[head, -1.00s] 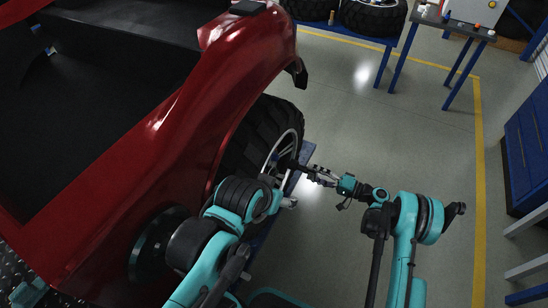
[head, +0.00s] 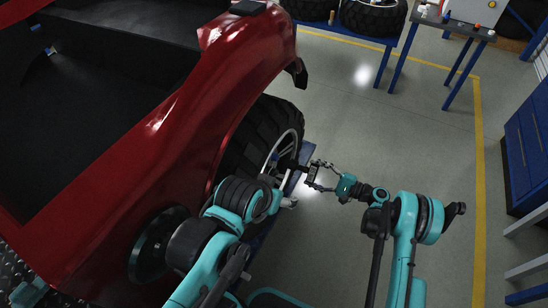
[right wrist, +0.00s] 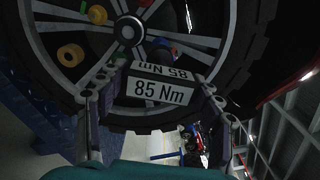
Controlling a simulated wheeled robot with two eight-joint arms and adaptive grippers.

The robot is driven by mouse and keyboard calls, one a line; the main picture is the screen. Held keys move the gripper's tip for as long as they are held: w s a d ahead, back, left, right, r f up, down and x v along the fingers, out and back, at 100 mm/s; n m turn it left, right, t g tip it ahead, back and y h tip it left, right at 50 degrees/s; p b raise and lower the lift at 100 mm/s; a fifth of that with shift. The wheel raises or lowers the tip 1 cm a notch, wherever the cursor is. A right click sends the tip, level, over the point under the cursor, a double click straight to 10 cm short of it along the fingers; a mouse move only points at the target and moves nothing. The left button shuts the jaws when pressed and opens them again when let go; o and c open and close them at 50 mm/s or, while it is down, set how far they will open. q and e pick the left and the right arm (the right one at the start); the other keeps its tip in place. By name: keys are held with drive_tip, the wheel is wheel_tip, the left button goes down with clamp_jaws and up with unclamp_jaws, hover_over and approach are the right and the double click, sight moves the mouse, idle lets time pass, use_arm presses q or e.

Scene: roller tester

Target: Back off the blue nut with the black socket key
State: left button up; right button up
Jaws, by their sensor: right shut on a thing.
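The black socket key (head: 291,163) reaches from my right gripper (head: 318,177) to the wheel's hub area in the head view. In the right wrist view, the key's body (right wrist: 160,90) carries white "85 Nm" labels and sits between the two fingers of my right gripper (right wrist: 157,96), which is shut on it. The blue nut (right wrist: 164,43) shows just beyond the key, partly hidden; I cannot tell how far the socket sits on it. My left gripper (head: 288,203) is low beside the wheel, small and partly hidden by its arm; its jaws are unclear.
The wheel (right wrist: 128,32) also bears a yellow nut (right wrist: 70,54), a green nut (right wrist: 97,14) and a red nut (right wrist: 83,5). The red car body (head: 180,120) overhangs it. A blue bench (head: 400,20) holds tyres at the back.

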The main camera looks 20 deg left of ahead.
drive_tip(key=m, duration=0.3)
idle(0.4)
drive_tip(key=shift+r, duration=0.1)
drive_tip(key=w+d+r+m+t+h, duration=0.4)
drive_tip(key=w+d+r+m+t, duration=0.5)
drive_tip(key=r+t, duration=0.35)
drive_tip(key=s+d+r+m+t+h, duration=0.1)
drive_tip(key=s+d+r+m+h, duration=0.1)
drive_tip(key=d, duration=0.5)
drive_tip(key=s+d+r+m+t+h, duration=0.2)
drive_tip(key=d+r+m+h, duration=0.1)
drive_tip(key=d+r+h, duration=0.2)
drive_tip(key=s+d+r+m+t+h, duration=0.2)
drive_tip(key=d+r+m+h, duration=0.1)
drive_tip(key=d+h, duration=0.4)
drive_tip(key=d, duration=0.3)
drive_tip(key=shift+s+d+r+m, duration=0.3)
drive_tip(key=shift+s+d, duration=0.05)
drive_tip(key=shift+s, duration=0.05)
